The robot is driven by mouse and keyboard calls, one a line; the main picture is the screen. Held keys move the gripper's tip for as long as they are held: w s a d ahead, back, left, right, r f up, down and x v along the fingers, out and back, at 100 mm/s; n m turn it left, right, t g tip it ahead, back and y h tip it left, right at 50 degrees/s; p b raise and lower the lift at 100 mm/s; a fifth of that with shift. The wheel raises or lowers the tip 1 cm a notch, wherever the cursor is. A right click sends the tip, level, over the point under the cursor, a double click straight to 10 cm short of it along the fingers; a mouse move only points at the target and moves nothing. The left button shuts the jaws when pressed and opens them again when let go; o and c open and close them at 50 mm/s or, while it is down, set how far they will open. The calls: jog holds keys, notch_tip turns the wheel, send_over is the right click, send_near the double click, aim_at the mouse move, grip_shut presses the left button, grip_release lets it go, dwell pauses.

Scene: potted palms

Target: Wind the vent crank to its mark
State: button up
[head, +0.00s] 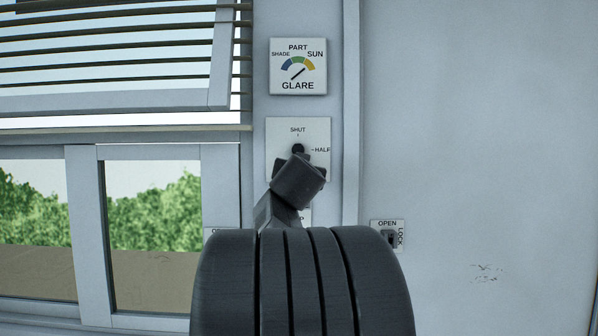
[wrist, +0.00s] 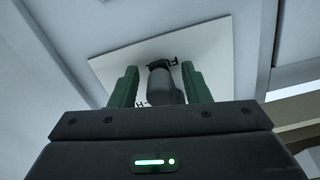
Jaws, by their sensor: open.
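The vent crank's white plate (head: 318,130) is on the wall post, with "SHUT" at its top and "HALF" at its right. The crank's dark hub (head: 298,149) shows just above my gripper (head: 298,181). My gripper and arm hide the rest of the crank and the plate's lower part in the head view. In the wrist view the crank's dark grey handle (wrist: 160,84) stands between the two green fingers of my open gripper (wrist: 159,70). A finger is on each side of it; I cannot tell whether either touches. The white plate (wrist: 205,50) lies behind.
A glare dial (head: 298,67) marked "SHADE", "PART" and "SUN" hangs above the plate. A switch plate (head: 400,228) marked "OPEN" and "LOCK" is at the lower right. A tilted vent sash (head: 150,100) and slatted blind are at the left.

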aim_at(317, 149)
grip_shut()
jog(key=shift+d+r+n, duration=0.1)
jog(key=shift+d+n, duration=0.1)
jog(key=shift+n, duration=0.3)
jog(key=d+n+p, duration=0.1)
jog(key=n, duration=0.1)
jog(key=d+r+n+p, duration=0.1)
jog(key=n+p, duration=0.1)
jog(key=n, duration=0.1)
jog(key=d+r+n+p, duration=0.1)
jog(key=n, duration=0.2)
jog(key=shift+p, duration=0.35)
jog(key=r+n+p, duration=0.1)
jog(key=n, duration=0.1)
jog(key=d+n+p, duration=0.1)
jog(key=n, duration=0.1)
jog(key=shift+r, duration=0.4)
jog(key=shift+d+r+n+p, duration=0.1)
jog(key=shift+r+n+p, duration=0.2)
jog(key=shift+n, duration=0.4)
jog(key=shift+d+r+n+p, duration=0.15)
jog(key=shift+n+p, duration=0.2)
jog(key=shift+n, duration=0.35)
jog(key=shift+a+r+n+p, duration=0.1)
jog(key=shift+r+n+p, duration=0.2)
jog(key=shift+n, duration=0.4)
grip_release()
jog(key=shift+f, duration=0.15)
